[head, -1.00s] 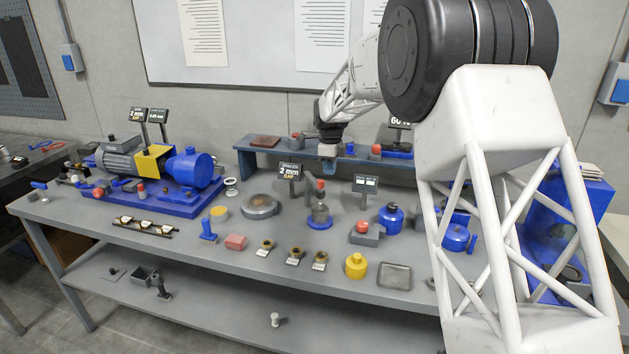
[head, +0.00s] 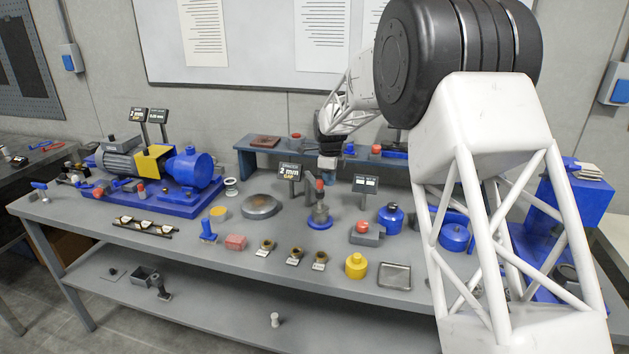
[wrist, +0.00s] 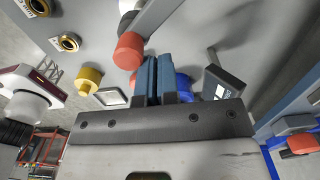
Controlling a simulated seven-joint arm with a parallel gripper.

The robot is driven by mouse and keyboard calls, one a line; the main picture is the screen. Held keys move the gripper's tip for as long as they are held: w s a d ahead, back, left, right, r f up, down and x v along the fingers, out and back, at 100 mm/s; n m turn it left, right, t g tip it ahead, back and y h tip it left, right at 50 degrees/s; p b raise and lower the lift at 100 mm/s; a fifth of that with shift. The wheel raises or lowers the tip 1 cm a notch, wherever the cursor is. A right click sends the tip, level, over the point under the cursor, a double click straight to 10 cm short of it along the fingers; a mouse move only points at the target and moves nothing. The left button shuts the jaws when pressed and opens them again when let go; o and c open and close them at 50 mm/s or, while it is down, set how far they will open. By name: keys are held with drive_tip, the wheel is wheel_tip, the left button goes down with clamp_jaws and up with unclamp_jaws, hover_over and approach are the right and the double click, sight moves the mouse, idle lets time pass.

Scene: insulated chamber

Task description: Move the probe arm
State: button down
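A small fixture with a blue base (head: 319,222), a grey body and a red knob (head: 319,185) stands mid-bench; a slanted grey lever (head: 310,180) shows at its top. This may hold the probe arm, but I cannot tell for certain. My gripper (head: 328,165) hangs above and behind it, in front of the raised shelf. In the wrist view, the blue fingers of my gripper (wrist: 158,62) lie side by side with nothing seen between them. A red knob (wrist: 129,48) shows just left of the fingertips; I cannot tell whether they touch.
A "2 mm gap" sign (head: 290,172) stands left of the fixture, and another sign (head: 365,184) stands right. The raised blue shelf (head: 247,147) runs behind. A blue pump assembly (head: 186,194) is at left. A yellow part (head: 355,266) and tray (head: 394,276) are at the front.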

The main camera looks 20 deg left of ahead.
drive_tip(key=shift+s+d+f, duration=0.1)
drive_tip(key=shift+s+f, duration=0.1)
drive_tip(key=shift+f, duration=0.6)
wheel_tip(320, 180, up, 7)
drive_tip(key=shift+w, duration=0.15)
idle(0.5)
drive_tip(key=shift+r, duration=0.1)
